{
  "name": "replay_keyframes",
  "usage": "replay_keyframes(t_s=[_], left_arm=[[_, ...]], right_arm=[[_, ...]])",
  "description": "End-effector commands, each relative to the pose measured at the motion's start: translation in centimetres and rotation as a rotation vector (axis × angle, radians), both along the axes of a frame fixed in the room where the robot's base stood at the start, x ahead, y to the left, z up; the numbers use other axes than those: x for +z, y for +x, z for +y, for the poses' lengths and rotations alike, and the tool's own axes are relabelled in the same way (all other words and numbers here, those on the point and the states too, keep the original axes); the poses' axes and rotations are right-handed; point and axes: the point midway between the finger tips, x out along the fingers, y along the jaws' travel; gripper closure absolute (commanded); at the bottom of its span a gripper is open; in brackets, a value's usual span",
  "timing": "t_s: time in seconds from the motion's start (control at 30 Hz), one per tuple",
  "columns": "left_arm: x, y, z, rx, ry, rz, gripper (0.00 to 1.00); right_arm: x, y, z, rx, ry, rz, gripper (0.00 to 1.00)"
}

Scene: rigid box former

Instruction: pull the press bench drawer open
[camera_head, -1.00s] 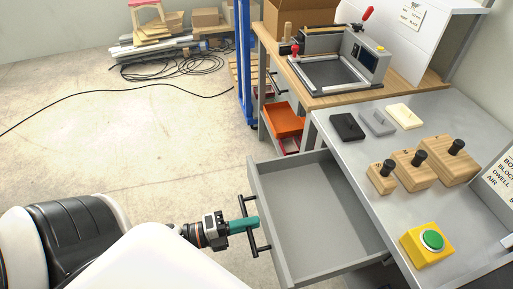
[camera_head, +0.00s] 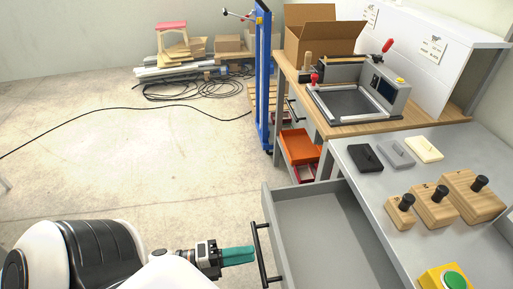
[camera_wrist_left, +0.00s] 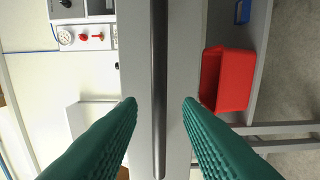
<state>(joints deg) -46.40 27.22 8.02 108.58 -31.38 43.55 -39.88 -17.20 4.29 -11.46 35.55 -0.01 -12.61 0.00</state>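The press bench drawer (camera_head: 315,232) is a grey, empty tray that stands pulled out from the bench at the lower middle of the head view. Its dark bar handle (camera_head: 261,256) is on its left-facing front. My left gripper (camera_head: 253,255), with teal fingers, is just left of the handle, its tips close to the bar. In the left wrist view the handle (camera_wrist_left: 159,80) runs lengthwise between the spread fingers of the gripper (camera_wrist_left: 160,106), and neither finger touches it. My right gripper is in no view.
The bench top (camera_head: 375,205) carries dark, grey and cream blocks, several wooden blocks with black knobs and a green button (camera_head: 455,281) on a yellow box. An orange bin (camera_head: 299,147) and a blue post (camera_head: 264,80) stand beyond. The floor to the left is mostly clear.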

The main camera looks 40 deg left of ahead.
Motion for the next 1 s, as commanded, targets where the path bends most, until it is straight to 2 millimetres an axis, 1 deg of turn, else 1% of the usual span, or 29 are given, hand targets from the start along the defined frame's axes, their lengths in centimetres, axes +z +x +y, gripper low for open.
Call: replay_keyframes(t_s=[0.03, 0.2, 0.3, 0.4, 0.53, 1.0], left_arm=[[-0.2, -1.1, 0.7, 0.001, 0.001, 0.005, 0.68], [-0.2, -3.8, 2.9, 0.001, 0.0, 0.005, 0.68], [-0.2, -5.0, 3.8, 0.001, 0.001, 0.003, 0.68], [-0.1, -5.8, 4.4, 0.001, 0.0, 0.001, 0.68], [0.0, -6.2, 4.8, 0.0, 0.0, 0.0, 0.68], [0.0, -6.2, 4.8, -0.001, 0.0, 0.0, 0.68]], right_arm=[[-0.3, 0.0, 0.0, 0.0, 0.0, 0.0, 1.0], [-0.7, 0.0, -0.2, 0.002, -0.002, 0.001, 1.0], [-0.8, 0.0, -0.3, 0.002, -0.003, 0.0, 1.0], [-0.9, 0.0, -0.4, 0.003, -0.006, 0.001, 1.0], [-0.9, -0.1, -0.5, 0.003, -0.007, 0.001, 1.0], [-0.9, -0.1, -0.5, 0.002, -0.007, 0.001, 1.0]])
